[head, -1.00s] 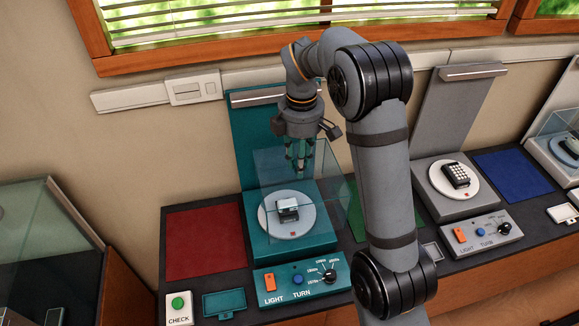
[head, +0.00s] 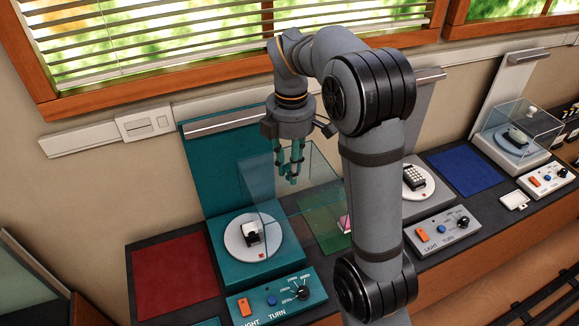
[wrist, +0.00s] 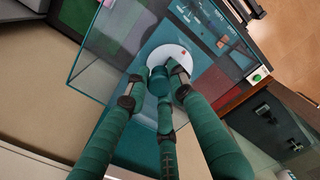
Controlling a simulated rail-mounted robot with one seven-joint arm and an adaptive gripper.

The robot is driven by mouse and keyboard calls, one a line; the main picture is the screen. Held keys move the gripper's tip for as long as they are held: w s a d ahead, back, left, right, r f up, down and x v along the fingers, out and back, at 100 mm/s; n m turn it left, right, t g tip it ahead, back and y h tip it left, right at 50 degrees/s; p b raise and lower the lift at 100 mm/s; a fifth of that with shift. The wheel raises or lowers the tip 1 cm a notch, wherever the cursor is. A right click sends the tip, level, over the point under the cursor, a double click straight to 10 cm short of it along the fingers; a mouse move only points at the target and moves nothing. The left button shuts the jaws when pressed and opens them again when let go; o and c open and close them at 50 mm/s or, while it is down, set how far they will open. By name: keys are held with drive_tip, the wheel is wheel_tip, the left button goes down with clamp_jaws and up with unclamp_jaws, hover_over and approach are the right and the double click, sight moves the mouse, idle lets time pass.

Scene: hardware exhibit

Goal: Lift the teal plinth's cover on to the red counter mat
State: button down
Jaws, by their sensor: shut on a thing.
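The clear glass cover (head: 315,178) hangs in the air from my gripper (head: 290,172), in front of and right of the teal plinth's back panel. In the wrist view my teal fingers (wrist: 160,78) are shut on the cover's teal knob (wrist: 158,82), and the cover's glass edges (wrist: 88,42) spread around them. The teal plinth (head: 222,270) stands uncovered, with a small dark and white device (head: 251,234) on its white round turntable (head: 268,252). The red counter mat (head: 172,278) lies flat and bare to the plinth's left.
A green mat (head: 322,228) lies right of the plinth, partly under the cover; a small pink thing (head: 345,222) shows there beside my arm. A grey plinth with a phone-like device (head: 414,176), a blue mat (head: 470,170) and another glass-covered stand (head: 520,130) are farther right.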

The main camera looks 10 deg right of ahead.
drive_tip(key=shift+r+p, duration=0.3)
drive_tip(key=shift+r, duration=0.25)
